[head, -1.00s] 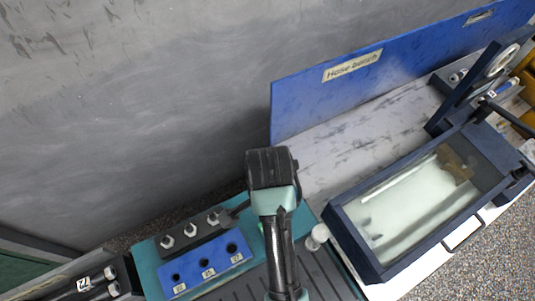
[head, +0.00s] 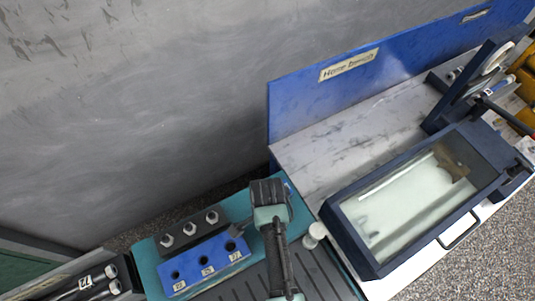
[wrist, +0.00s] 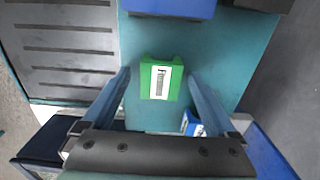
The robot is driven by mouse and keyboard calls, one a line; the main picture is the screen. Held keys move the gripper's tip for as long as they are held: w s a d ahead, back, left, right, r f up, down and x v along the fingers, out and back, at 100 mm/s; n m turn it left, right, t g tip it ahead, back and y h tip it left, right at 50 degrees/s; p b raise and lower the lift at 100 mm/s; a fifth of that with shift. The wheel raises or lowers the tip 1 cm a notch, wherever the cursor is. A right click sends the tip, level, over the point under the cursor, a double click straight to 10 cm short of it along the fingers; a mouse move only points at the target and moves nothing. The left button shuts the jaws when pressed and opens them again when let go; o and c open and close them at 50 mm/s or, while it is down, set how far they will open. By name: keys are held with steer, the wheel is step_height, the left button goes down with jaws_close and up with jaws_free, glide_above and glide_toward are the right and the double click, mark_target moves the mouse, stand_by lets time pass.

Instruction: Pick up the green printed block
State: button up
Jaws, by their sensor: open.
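The green printed block (wrist: 151,92), with a white label bearing a dark ribbed mark, sits on the teal surface in the wrist view. My gripper (wrist: 160,77) is open, with one finger on each side of the block and a visible gap on both sides. Whether the fingertips are down at the block's height I cannot tell. In the head view my wrist (head: 270,205) is over the teal bench, and the block is hidden there.
A small blue block (wrist: 187,124) with a white label lies close to my right finger. A blue block with holes (head: 206,268) and a dark block with bolts (head: 190,232) stand left of my wrist. A grooved dark tray (head: 318,275) and a glass-topped tank (head: 405,205) lie to the right.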

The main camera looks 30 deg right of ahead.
steer(key=shift+f, duration=0.25)
steer(key=c, duration=1.4)
